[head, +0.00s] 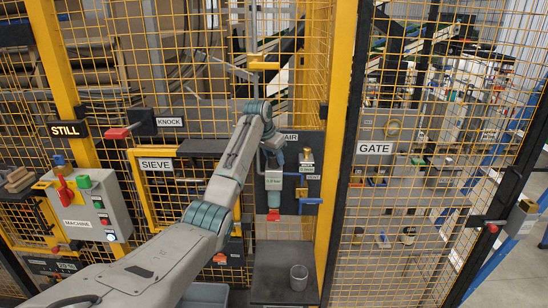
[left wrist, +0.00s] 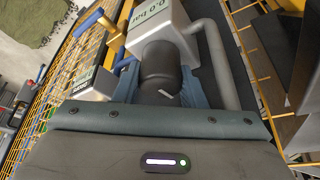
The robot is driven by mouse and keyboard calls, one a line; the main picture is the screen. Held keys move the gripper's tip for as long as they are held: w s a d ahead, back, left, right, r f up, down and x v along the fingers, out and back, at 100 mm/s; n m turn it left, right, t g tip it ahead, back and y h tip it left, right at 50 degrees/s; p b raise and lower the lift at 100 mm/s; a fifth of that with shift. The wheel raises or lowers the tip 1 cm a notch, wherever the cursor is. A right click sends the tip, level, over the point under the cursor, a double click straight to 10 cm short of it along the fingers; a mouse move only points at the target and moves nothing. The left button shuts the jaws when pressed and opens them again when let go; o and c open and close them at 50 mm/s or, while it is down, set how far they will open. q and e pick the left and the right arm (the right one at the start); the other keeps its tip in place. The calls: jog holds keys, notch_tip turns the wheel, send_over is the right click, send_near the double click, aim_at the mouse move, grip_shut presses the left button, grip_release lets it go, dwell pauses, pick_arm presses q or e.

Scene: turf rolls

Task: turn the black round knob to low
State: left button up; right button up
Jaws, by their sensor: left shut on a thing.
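The black round knob (left wrist: 160,70) sits on the grey regulator body (left wrist: 158,22) in the left wrist view. A short white mark shows on the knob's near side. The regulator's readout shows 0.0 bar, upside down in this view. My left gripper (left wrist: 160,92) is shut on the knob, with a blue-grey finger on each side. In the head view my left gripper (head: 274,152) reaches down to the top of the regulator (head: 273,181), under the AIR sign, and hides the knob there. I cannot read any low mark. My right gripper is not in view.
Yellow mesh fencing surrounds the panel. A grey cup (head: 299,278) stands on the dark ledge (head: 268,262) below.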

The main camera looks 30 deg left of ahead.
pick_arm(q)
jog(key=n+y, duration=0.1)
jog(key=n, duration=0.3)
jog(key=shift+n+y, duration=0.3)
jog(key=shift+y, duration=0.1)
jog(key=n+y, duration=0.1)
jog(key=n, duration=0.2)
jog(key=shift+n+g, duration=0.3)
jog(key=n+g+y, duration=0.1)
jog(key=n, duration=0.2)
jog(key=shift+r+n, duration=0.1)
jog(key=shift+n, duration=0.2)
jog(key=n+g+y, duration=0.1)
jog(key=n, duration=0.2)
jog(key=shift+n+g, duration=0.3)
jog(key=shift+n, duration=0.6)
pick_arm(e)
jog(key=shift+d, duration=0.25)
pick_arm(q)
jog(key=o, duration=1)
